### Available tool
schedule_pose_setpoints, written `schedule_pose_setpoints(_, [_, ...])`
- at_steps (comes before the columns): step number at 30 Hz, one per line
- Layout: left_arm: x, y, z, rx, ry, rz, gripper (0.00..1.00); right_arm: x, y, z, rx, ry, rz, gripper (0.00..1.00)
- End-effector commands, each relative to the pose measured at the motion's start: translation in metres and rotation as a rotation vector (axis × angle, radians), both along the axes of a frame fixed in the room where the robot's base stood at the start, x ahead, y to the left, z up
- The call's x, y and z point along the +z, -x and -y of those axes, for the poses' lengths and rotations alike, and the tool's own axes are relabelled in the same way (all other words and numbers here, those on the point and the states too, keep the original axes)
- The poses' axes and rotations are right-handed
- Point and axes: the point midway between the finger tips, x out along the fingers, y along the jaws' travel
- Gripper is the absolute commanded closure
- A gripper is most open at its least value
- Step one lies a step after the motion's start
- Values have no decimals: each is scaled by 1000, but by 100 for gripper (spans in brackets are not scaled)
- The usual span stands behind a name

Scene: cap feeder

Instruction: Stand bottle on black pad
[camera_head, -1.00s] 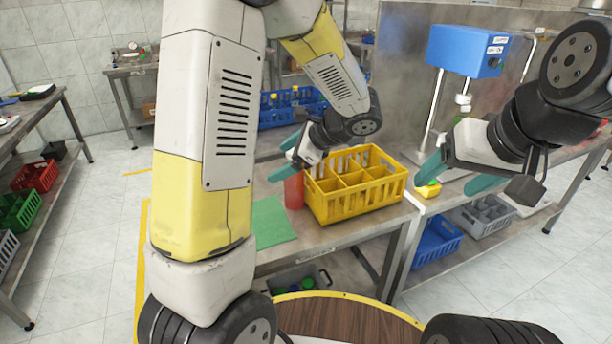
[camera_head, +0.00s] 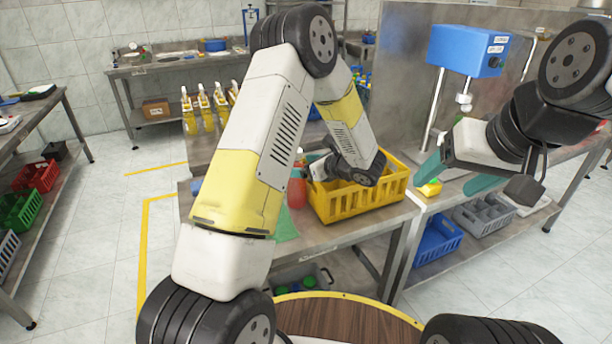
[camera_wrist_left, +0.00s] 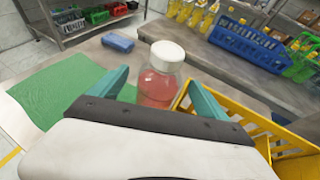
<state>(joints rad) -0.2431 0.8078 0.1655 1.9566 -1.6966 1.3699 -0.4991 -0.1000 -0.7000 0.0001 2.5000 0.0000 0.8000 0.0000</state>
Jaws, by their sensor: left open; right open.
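The bottle, with red contents and a white cap, stands upright on the near bench, left of the yellow crate; in the head view it (camera_head: 297,192) is partly covered by my left arm. In the left wrist view the bottle (camera_wrist_left: 160,72) is between the teal fingers of my open left gripper (camera_wrist_left: 157,92), with its lower part hidden by the gripper body. Contact with the fingers cannot be told. My right gripper (camera_head: 458,175) is open and empty at the right, in front of the blue-topped machine. I cannot make out a black pad.
The divided yellow crate (camera_head: 345,206) is close to the bottle's right. A green mat (camera_wrist_left: 65,88) lies to its left, with a blue item (camera_wrist_left: 118,42) behind. A blue-topped machine (camera_head: 465,50) stands on the right bench, with a small yellow object (camera_head: 430,188) near my right gripper.

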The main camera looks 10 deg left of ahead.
Motion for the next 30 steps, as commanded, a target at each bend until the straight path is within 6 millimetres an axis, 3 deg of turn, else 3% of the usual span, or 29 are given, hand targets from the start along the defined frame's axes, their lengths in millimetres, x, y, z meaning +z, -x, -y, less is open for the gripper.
schedule_pose_setpoints(10, [-4,-5,-7,-1,1,-1,13,0,0,0,0,0,0,30])
schedule_pose_setpoints(23, [-4,-5,-7,0,1,-1,98,0,0,0,0,0,0,30])
schedule_pose_setpoints(30, [-3,-5,-7,-1,0,2,100,0,0,0,0,0,0,30])
